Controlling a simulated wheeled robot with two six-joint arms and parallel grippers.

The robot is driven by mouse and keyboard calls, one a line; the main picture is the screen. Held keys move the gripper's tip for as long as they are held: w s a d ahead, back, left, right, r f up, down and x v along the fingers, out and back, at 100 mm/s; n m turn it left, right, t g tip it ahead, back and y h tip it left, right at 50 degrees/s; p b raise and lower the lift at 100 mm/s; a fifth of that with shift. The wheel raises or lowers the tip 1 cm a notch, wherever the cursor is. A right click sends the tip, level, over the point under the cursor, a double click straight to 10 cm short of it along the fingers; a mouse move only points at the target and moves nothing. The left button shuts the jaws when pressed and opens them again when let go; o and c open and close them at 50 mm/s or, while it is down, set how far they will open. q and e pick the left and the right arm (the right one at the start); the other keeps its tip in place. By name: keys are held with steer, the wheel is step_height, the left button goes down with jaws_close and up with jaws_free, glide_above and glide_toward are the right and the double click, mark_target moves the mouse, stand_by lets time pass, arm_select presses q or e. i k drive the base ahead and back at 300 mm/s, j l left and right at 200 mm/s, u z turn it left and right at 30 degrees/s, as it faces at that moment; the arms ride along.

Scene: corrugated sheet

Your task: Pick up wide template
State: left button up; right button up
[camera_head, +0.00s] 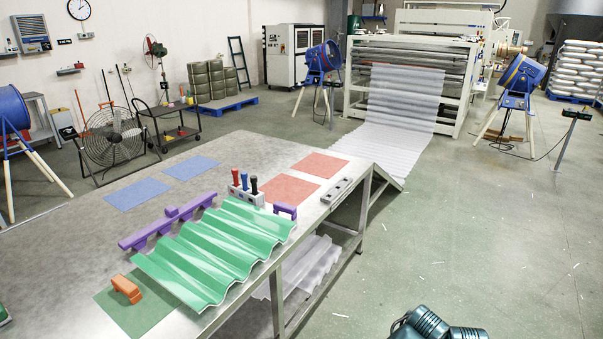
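A long purple template (168,222) lies on the metal table along the far left edge of the green corrugated sheet (215,250). It has a small raised handle near its middle, and it looks like the wide template. A short purple piece (285,210) sits at the sheet's far right corner. An orange handled block (126,288) rests on a green mat near the table's front left. Rounded teal parts at the bottom right look like my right arm, but no fingers show.
The table (60,240) also bears blue mats (138,193), red mats (320,165), a marker holder (245,190) and a grey level-like bar (342,191). A clear corrugated sheet (305,265) lies on the lower shelf. Floor right of the table (430,240) is open.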

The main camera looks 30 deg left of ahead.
mark_target(172, 213)
steer(key=i+u, duration=0.1)
steer(key=i, duration=0.4)
steer(key=i+l+u, duration=0.15)
steer(key=i, duration=0.35)
steer(key=i+l+u, duration=0.1)
steer(key=i, duration=0.35)
steer(key=i+u, duration=0.25)
steer(key=u, duration=0.15)
steer(key=i+l+u, duration=0.2)
steer(key=u, duration=0.25)
steer(key=i+l+u, duration=0.2)
steer(key=u, duration=0.2)
steer(key=i+l+u, duration=0.2)
steer(key=u, duration=0.25)
steer(key=i+l+u, duration=0.1)
steer(key=u, duration=0.3)
steer(key=i+l+u, duration=0.1)
steer(key=u, duration=0.3)
steer(key=l+u, duration=0.15)
steer(key=u, duration=0.25)
steer(key=i+l+u, duration=0.1)
steer(key=u, duration=0.3)
steer(key=l+u, duration=0.25)
steer(key=u, duration=0.15)
steer(key=i+l+u, duration=0.1)
steer(key=l+u, duration=0.5)
steer(key=i+j, duration=0.05)
steer(key=j, duration=0.05)
